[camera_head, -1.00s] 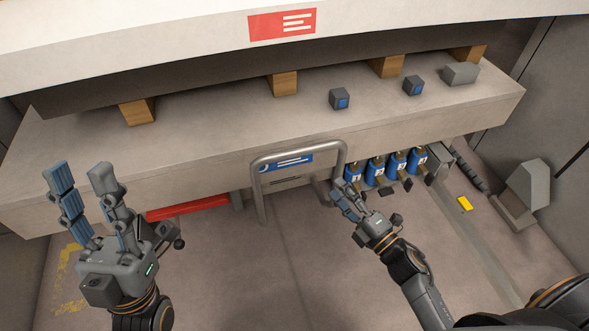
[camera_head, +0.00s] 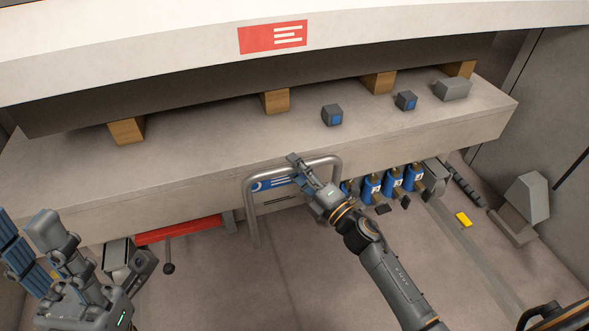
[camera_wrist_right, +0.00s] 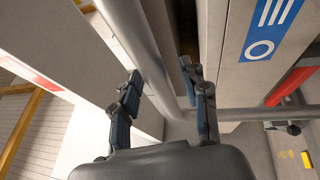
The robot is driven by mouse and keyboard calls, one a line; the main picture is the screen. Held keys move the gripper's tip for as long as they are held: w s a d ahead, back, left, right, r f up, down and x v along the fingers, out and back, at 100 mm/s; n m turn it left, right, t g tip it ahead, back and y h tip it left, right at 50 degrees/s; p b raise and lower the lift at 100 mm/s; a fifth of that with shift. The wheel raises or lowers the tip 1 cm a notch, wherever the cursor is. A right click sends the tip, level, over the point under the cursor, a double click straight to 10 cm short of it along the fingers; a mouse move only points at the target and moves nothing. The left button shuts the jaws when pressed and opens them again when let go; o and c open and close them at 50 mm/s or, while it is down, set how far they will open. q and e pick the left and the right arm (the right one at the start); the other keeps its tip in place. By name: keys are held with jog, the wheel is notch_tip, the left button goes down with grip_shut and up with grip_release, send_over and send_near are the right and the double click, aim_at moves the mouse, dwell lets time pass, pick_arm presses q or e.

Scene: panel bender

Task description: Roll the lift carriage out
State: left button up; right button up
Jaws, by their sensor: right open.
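The lift carriage's bent grey tube handle (camera_head: 250,212) stands in front of the long pale bench, with a blue label (camera_head: 272,183) behind it. My right gripper (camera_head: 300,168) is open at the handle's top bar. In the right wrist view, the tube (camera_wrist_right: 150,58) passes between the two parted fingers (camera_wrist_right: 160,72); I cannot tell whether they touch it. The carriage body behind the handle is mostly hidden under the bench. My left gripper (camera_head: 25,230) is open and empty at the lower left, away from the handle.
Several blue cylinders (camera_head: 372,188) stand under the bench, right of the handle. A red bar (camera_head: 180,231) lies to its left. A yellow block (camera_head: 463,219) and a grey pedal-like housing (camera_head: 527,197) are on the right floor. The floor before the handle is largely clear.

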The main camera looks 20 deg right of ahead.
jog(key=shift+w+a, duration=0.15)
jog(key=shift+w, duration=0.15)
grip_shut()
